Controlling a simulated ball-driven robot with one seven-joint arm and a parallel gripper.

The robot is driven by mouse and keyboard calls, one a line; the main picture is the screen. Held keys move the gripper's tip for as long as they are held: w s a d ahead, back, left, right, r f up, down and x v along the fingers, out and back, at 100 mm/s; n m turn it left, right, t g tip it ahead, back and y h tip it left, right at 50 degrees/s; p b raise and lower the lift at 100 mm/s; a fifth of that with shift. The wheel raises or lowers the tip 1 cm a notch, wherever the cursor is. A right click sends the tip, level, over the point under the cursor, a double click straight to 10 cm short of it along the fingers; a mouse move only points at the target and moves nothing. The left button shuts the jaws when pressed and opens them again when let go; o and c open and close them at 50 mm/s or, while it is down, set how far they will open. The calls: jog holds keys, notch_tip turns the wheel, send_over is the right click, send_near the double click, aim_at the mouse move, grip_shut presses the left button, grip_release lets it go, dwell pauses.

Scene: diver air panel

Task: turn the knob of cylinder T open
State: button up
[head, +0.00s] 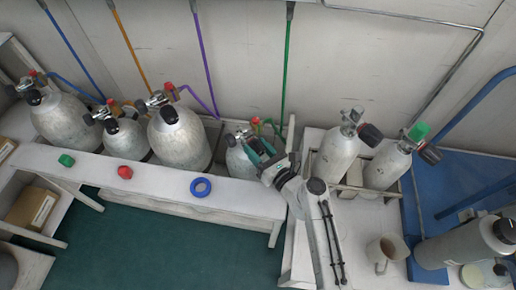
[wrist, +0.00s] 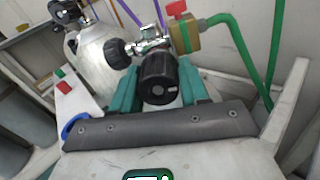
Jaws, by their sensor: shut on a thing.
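My gripper (head: 262,147) is at the small grey cylinder (head: 238,165) that stands fourth from the left, at the right end of the white bench. In the wrist view its two teal fingers stand either side of a ribbed black knob (wrist: 158,78) and are shut on it. The head view does not show this knob clearly, as my gripper covers it. The valve (wrist: 150,45) behind it is silver, with a second black knob (wrist: 118,53) at its left. I can read no letter T on any cylinder.
A brass block (wrist: 184,36) with a red handle (wrist: 177,8) and a green hose (wrist: 240,45) are close to the right of the fingers. Other cylinders (head: 180,140) stand left; two (head: 338,155) stand right. A blue ring (head: 201,187) lies on the bench.

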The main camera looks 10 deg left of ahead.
jog(key=shift+c, duration=1.1)
